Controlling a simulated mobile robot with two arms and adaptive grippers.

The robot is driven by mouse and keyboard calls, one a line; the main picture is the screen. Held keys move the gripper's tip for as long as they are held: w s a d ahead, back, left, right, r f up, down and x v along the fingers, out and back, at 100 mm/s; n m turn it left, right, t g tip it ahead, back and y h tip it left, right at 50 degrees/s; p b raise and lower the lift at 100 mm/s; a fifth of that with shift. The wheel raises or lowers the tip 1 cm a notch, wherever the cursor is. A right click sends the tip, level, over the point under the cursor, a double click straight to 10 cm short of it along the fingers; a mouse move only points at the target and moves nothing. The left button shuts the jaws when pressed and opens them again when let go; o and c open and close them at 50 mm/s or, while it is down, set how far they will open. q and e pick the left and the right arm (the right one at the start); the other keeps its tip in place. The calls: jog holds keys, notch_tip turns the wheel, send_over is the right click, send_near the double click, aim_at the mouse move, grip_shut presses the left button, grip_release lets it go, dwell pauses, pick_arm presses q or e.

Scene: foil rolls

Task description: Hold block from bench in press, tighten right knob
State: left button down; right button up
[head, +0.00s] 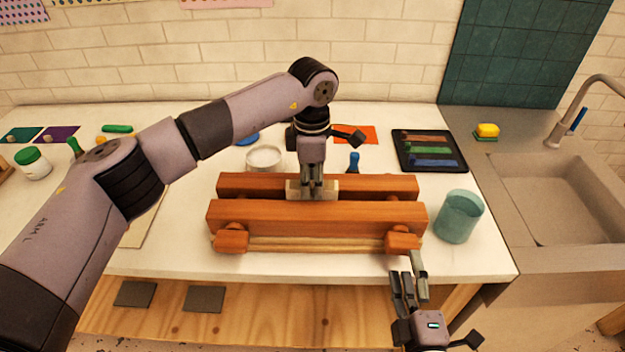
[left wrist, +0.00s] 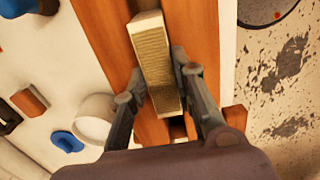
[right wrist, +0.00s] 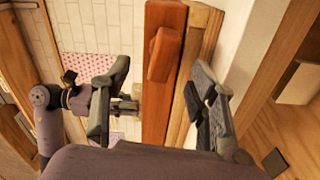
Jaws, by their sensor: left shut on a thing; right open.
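The wooden press (head: 315,217) stands on the bench with two long parallel bars. A pale block (head: 293,189) sits between the bars near the middle, and its ridged face shows in the left wrist view (left wrist: 157,60). My left gripper (head: 312,190) comes down from above and is shut on the block. The right knob (head: 402,241) is on the press's front face at the right, and the left knob (head: 231,241) is at the left. My right gripper (head: 408,275) is open and empty, just in front of the right knob, which shows between its fingers in the right wrist view (right wrist: 164,53).
A teal cup (head: 459,216) stands close to the press's right end. A white round dish (head: 264,157), a blue-topped item (head: 353,162) and a dark tray (head: 429,151) are behind the press. The sink (head: 570,200) is at the far right. The bench front strip is clear.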

jog(key=shift+s+a+f+m, duration=0.1)
jog(key=shift+a+m, duration=0.15)
jog(key=shift+m, duration=0.05)
jog(key=s+d, duration=0.5)
jog(key=s, duration=0.1)
dwell(0.5)
jog(key=shift+d, duration=0.1)
pick_arm(q)
jog(key=c, duration=1.7)
grip_release()
jog(key=o, duration=0.4)
jog(key=shift+s+a, duration=0.1)
jog(key=shift+s, duration=0.05)
jog(key=shift+o, duration=0.3)
